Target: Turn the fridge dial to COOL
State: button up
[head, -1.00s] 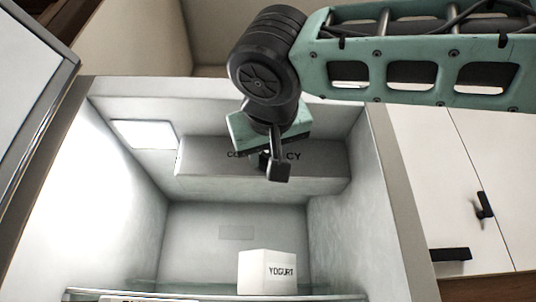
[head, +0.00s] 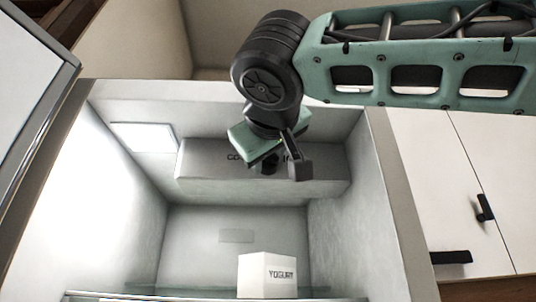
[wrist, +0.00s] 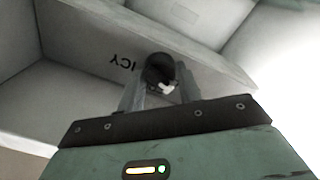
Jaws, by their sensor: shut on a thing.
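The fridge dial (wrist: 158,66) is a dark round knob with a white mark on it. It sits on the grey control box (head: 325,178) high inside the open fridge. My gripper (wrist: 160,92) is shut on the dial, one finger on each side in the wrist view. In the head view my gripper (head: 279,168) is tilted in front of the box and hides most of the dial. Letters starting "CO" show left of it; the rest of that word is covered. "ICY" reads upside down in the wrist view. I cannot tell which label the mark points at.
A white yogurt box (head: 267,275) stands on the glass shelf below. A bright lamp panel (head: 145,137) is on the fridge's upper left. The open fridge door (head: 30,90) is at the left. White cabinets (head: 450,190) with dark handles stand at the right.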

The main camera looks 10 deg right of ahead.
jog(key=o, duration=1)
jog(key=shift+s, duration=0.1)
jog(key=s+a+f+b, duration=0.1)
jog(key=s+b, duration=0.2)
jog(key=s, duration=1.4)
jog(key=w+a+f+n+g, duration=0.1)
jog(key=w+f+n+g, duration=0.15)
jog(key=f, duration=0.75)
jog(key=w+a+f+n+g+y, duration=0.1)
jog(key=w+a+f+n+g, duration=0.15)
jog(key=f, duration=0.75)
jog(key=w+a+f+n+g, duration=0.1)
jog(key=w+f+g, duration=0.25)
jog(key=f, duration=0.75)
jog(key=s+d+f+m+g, duration=0.1)
jog(key=s+d+f+g, duration=0.2)
jog(key=f, duration=0.7)
jog(key=s+d+f+m+g, duration=0.2)
jog(key=d+f, duration=0.5)
jog(key=f, duration=0.4)
jog(key=s+d+f+m+g, duration=0.2)
jog(key=s+d+f+g, duration=0.2)
jog(key=f, duration=0.7)
jog(key=shift+d+g+y, duration=0.3)
jog(key=shift+d+g, duration=0.25)
jog(key=shift+d, duration=0.2)
